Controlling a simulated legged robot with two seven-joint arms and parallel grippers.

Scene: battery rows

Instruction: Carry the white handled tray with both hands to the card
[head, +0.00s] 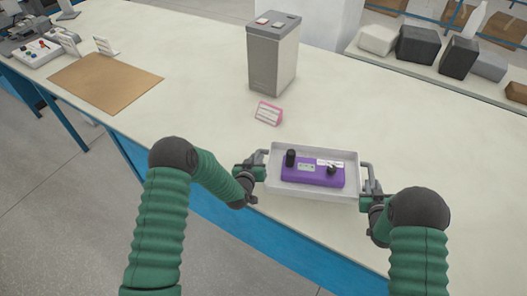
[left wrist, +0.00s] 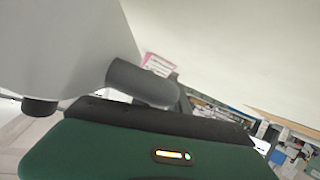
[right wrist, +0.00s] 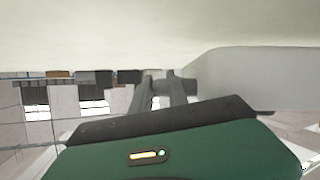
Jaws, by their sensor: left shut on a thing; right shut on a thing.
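The white tray (head: 311,193) is at the front edge of the table, with a grey handle at each end. A purple box (head: 312,180) with black knobs and a white label lies in it. My left gripper (head: 259,172) is shut on the left handle, which also shows in the left wrist view (left wrist: 141,85). My right gripper (head: 371,193) is shut on the right handle; the tray's side shows in the right wrist view (right wrist: 255,78). A pink-bordered card (head: 268,113) stands on the table beyond the tray. I cannot tell whether the tray touches the table.
A grey bin-like box (head: 273,55) stands behind the card. A brown mat (head: 105,82) lies at the left, with white racks and a switch box (head: 38,53) beyond it. Dark and white blocks (head: 417,45) sit on a back shelf. The table between tray and card is clear.

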